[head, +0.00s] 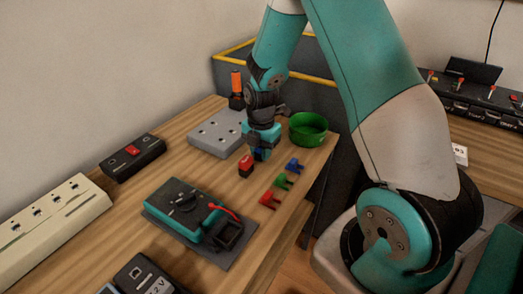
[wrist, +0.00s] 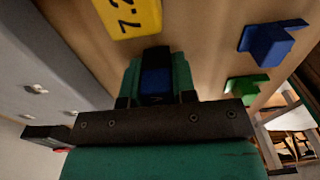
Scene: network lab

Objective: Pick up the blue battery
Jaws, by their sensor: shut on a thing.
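My gripper (head: 260,148) points down over the wooden bench and is shut on the blue battery (wrist: 157,78). In the wrist view the dark blue battery sits between the two teal fingers. In the head view only a small blue part of the battery (head: 258,156) shows below the fingers. I cannot tell whether it still touches the bench.
A red block (head: 246,166) stands just left of my gripper. Small blue (head: 294,166), green (head: 283,181) and red (head: 268,200) pieces lie to the right. A green bowl (head: 308,129) and grey box (head: 218,133) stand behind. A teal meter (head: 185,207) lies in front.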

